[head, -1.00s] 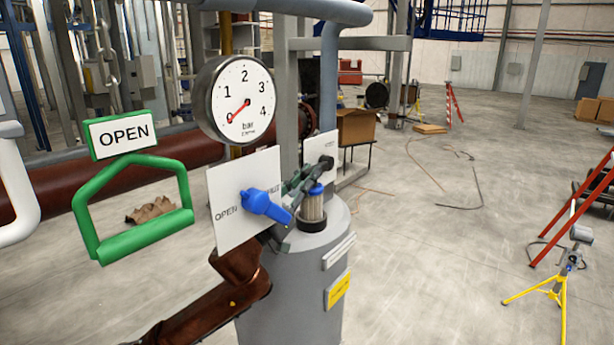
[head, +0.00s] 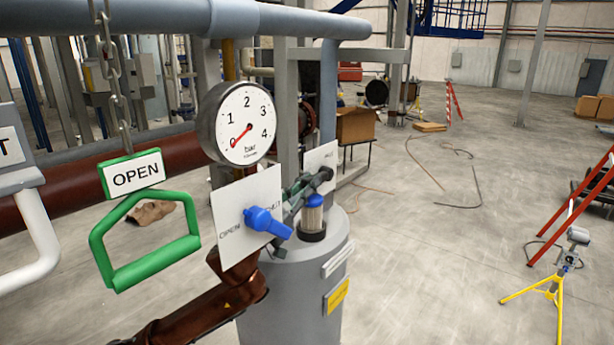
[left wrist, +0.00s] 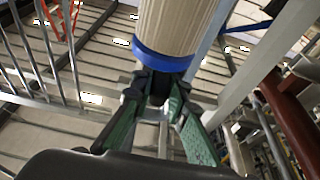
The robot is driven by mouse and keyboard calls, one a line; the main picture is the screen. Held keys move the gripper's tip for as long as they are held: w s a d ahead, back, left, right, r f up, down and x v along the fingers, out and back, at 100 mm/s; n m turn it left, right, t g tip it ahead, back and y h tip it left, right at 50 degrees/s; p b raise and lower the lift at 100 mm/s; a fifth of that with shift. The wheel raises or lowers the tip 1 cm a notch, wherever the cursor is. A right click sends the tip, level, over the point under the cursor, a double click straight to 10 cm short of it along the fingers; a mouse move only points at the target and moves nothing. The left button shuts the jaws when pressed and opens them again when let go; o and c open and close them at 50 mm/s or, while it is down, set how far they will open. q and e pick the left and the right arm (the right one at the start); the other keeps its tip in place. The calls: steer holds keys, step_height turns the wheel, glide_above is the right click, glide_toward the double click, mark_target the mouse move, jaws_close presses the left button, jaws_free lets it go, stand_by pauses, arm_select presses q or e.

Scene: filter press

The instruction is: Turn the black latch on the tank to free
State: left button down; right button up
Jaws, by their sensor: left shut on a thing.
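The black latch (head: 325,174) is on a small white plate (head: 318,156) at the back of the grey tank (head: 295,290). The plate's lettering is too small to read. My left gripper (head: 311,182) reaches from behind the larger white plate, its dark green fingers shut on the latch and partly hiding it. In the left wrist view the green fingers (left wrist: 160,92) close on a black piece just under the blue band of the pale filter cylinder (left wrist: 175,25). The latch's exact angle is hard to tell. My right gripper is not in view.
A blue lever (head: 266,222) sits on the OPEN/SHUT plate (head: 232,205) in front of my left arm. The filter (head: 312,215) stands close to the gripper on the tank top. A gauge (head: 240,122) reads about 0. A green handle (head: 145,245) hangs at left.

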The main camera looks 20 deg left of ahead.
arm_select(q)
steer(key=shift+r, duration=0.2)
steer(key=c, duration=1.9)
jaws_free()
steer(key=shift+f, duration=0.1)
steer(key=v, duration=1.2)
steer(key=shift+a, duration=0.1)
